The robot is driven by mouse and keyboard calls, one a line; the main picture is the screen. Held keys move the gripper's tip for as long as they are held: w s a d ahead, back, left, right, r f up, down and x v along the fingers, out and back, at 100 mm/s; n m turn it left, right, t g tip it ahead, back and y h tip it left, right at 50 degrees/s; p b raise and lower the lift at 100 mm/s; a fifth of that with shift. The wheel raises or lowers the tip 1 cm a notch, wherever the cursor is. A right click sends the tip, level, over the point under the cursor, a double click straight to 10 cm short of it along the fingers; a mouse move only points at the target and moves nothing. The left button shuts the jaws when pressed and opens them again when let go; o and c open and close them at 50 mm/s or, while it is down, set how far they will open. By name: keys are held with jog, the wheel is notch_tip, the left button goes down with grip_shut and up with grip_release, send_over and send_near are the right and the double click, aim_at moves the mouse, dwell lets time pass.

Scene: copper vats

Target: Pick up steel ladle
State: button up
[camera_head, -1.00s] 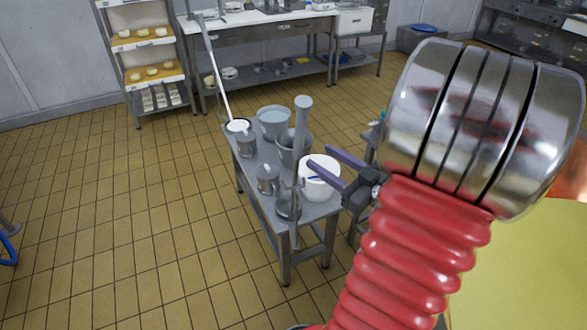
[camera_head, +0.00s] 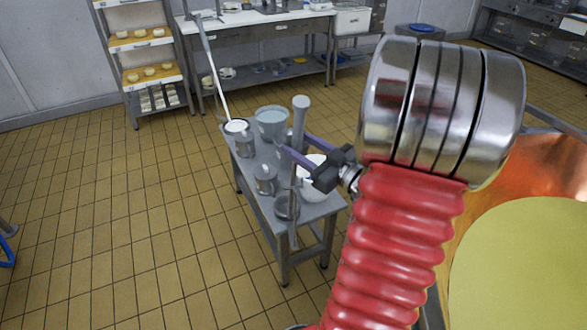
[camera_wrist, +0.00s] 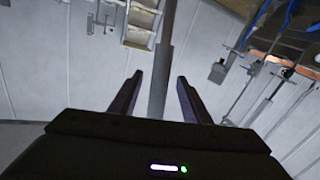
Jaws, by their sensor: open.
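The steel ladle (camera_head: 300,108) stands upright on the grey bench, a long grey shaft with a thick top end and its bowl low at the near end. My gripper (camera_head: 294,142) is open, its two dark fingers reaching left towards the shaft below its top end. In the wrist view a grey upright rod, apparently the ladle handle (camera_wrist: 158,80), shows between the open fingers of my gripper (camera_wrist: 158,77). How far it lies from the fingertips I cannot tell. My gripper partly covers the shaft and the white bucket (camera_head: 315,190).
The grey bench (camera_head: 310,213) also holds a steel jug (camera_head: 265,180), a grey bucket (camera_head: 271,122) and a white pot with a long leaning pole (camera_head: 213,70). A copper vat (camera_head: 550,170) fills the right.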

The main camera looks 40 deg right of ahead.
jog(key=shift+w, duration=0.25)
jog(key=w, duration=0.5)
jog(key=shift+f, duration=0.15)
jog(key=shift+c, duration=0.5)
grip_shut()
dwell(0.5)
